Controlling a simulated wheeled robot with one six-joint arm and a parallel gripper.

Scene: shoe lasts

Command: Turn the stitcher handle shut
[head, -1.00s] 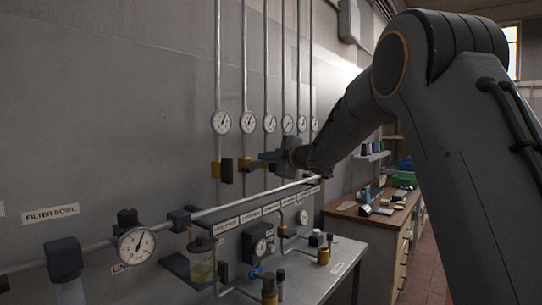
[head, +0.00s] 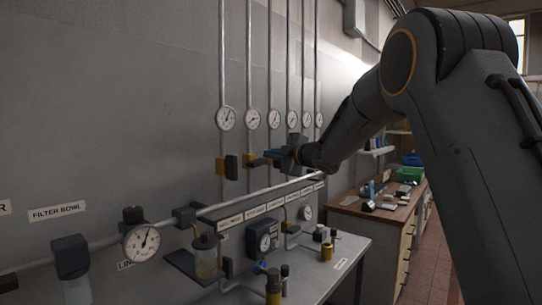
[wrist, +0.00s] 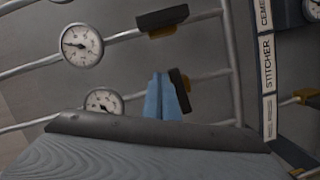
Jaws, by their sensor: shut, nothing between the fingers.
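The stitcher valve's black handle (wrist: 180,90) stands across its pipe in the wrist view, with a little yellow of the valve body showing beside it. In the head view the handle (head: 261,161) looks roughly level, partly confused with my gripper. The STITCHER label (wrist: 268,62) lies at the right of the wrist view, in line with this pipe. My gripper (wrist: 160,98) shows as pale blue fingers, shut and empty, right beside the handle. I cannot tell whether they touch it. In the head view my gripper (head: 286,156) is near the second pipe.
A neighbouring valve handle (wrist: 162,19) lies along its pipe. Round gauges (wrist: 82,45) sit on the pipes. The first pipe's valve (head: 226,167) is left of my gripper. A bench (head: 340,258) stands lower right.

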